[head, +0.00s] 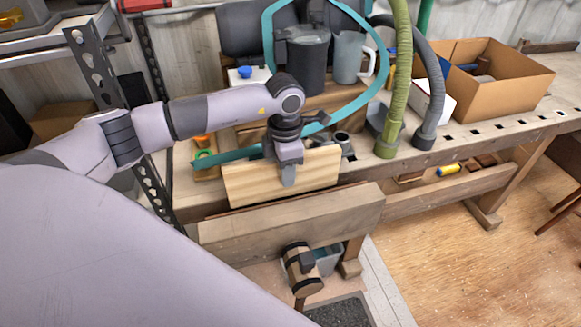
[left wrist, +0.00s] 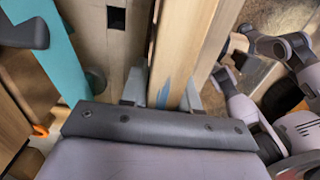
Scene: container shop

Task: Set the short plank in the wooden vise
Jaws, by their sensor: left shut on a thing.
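The short plank (head: 248,185) is pale wood and stands on its long edge along the bench front, just behind and above the front jaw of the wooden vise (head: 350,208). My left gripper (head: 288,178) is shut on the plank near its middle, from above. In the left wrist view the plank (left wrist: 186,40) runs between my fingers (left wrist: 163,92), with a dark gap on its left side. The plank's lower edge lies close to the vise opening; I cannot tell how deep it sits. The vise handle (head: 303,268) hangs below the jaw.
The workbench (head: 480,135) extends right, with dog holes. A teal band (head: 235,157) arches close behind my left gripper. Dark and grey jugs (head: 308,65), green and grey hoses (head: 398,85) and a cardboard box (head: 500,82) stand behind. The wooden floor at right is mostly free.

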